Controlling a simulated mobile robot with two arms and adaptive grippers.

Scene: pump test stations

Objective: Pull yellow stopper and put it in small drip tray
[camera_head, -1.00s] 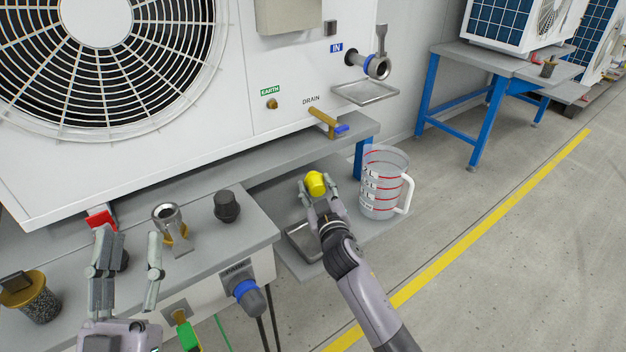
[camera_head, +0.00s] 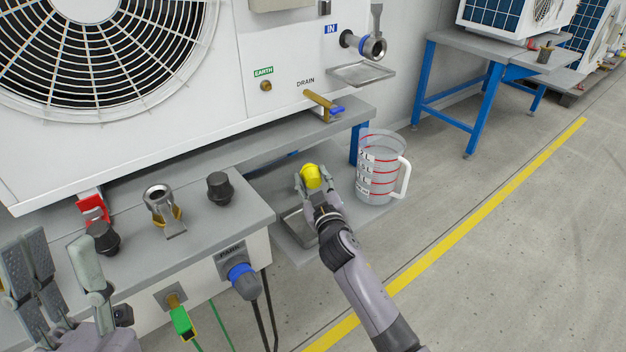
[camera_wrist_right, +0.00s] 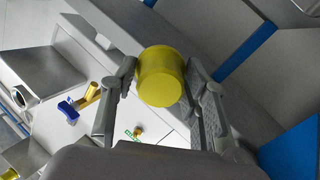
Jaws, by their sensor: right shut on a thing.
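The yellow stopper (camera_head: 312,177) is held upright between the fingers of my right gripper (camera_head: 312,187), above the lower shelf. In the right wrist view the stopper (camera_wrist_right: 162,77) sits between both fingers, clear of the ports. A small metal tray (camera_head: 299,229) lies on the lower shelf, partly hidden by my right gripper and arm. Another shallow metal tray (camera_head: 362,75) is fixed below the IN port (camera_head: 371,46). My left gripper (camera_head: 62,248) is open and empty at the lower left, in front of the bench.
A clear measuring jug (camera_head: 378,170) stands on the lower shelf, right of my right gripper. The brass drain valve (camera_head: 321,101) with a blue handle projects above. Black plugs (camera_head: 220,187) and a metal fitting (camera_head: 160,200) stand on the upper bench.

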